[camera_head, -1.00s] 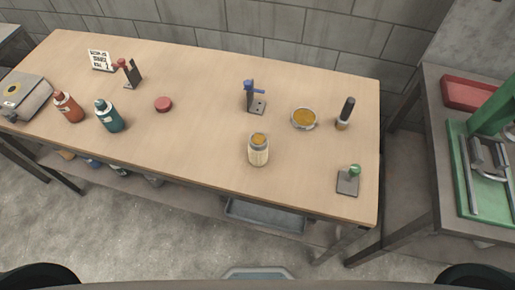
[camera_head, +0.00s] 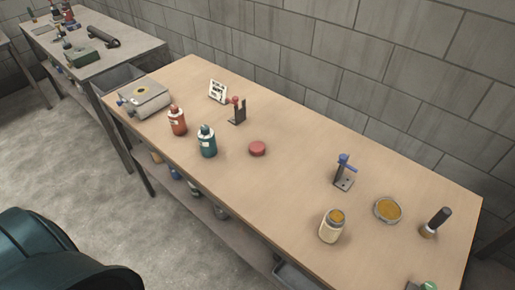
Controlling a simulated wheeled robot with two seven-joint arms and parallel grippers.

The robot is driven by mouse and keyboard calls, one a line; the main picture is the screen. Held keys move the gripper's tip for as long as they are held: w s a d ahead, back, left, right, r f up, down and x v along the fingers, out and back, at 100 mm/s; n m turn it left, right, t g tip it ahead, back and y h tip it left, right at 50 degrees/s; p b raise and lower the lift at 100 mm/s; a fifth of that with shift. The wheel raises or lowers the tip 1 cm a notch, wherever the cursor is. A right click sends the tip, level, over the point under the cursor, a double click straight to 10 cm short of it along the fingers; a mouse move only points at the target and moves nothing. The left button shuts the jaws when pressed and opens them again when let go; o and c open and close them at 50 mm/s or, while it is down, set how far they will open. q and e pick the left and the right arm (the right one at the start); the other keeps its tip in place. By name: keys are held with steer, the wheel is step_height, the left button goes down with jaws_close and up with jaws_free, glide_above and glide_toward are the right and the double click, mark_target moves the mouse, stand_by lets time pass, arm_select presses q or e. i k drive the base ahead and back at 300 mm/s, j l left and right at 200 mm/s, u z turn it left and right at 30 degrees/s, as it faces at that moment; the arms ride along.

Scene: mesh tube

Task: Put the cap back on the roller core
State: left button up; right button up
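I cannot tell for certain which object is the roller core or its cap. A flat round red cap-like disc (camera_head: 257,149) lies alone in the middle of the wooden table. A dark cylinder (camera_head: 103,37) lies on its side on the grey table at the far left; it is too small to tell its ends. Neither of my grippers shows in the head view, and nothing is seen being held.
Floor (camera_head: 160,215) is open in front.

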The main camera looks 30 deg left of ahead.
mark_target(334, 221)
steer(key=j+z, duration=0.2)
steer(key=z, duration=0.25)
steer(key=j+z, duration=0.15)
steer(key=z, duration=0.3)
steer(key=k+j+z, duration=0.35)
steer(key=j, duration=0.35)
steer(key=k+j+z, duration=0.35)
steer(key=k+j, duration=1.15)
steer(key=j, duration=0.25)
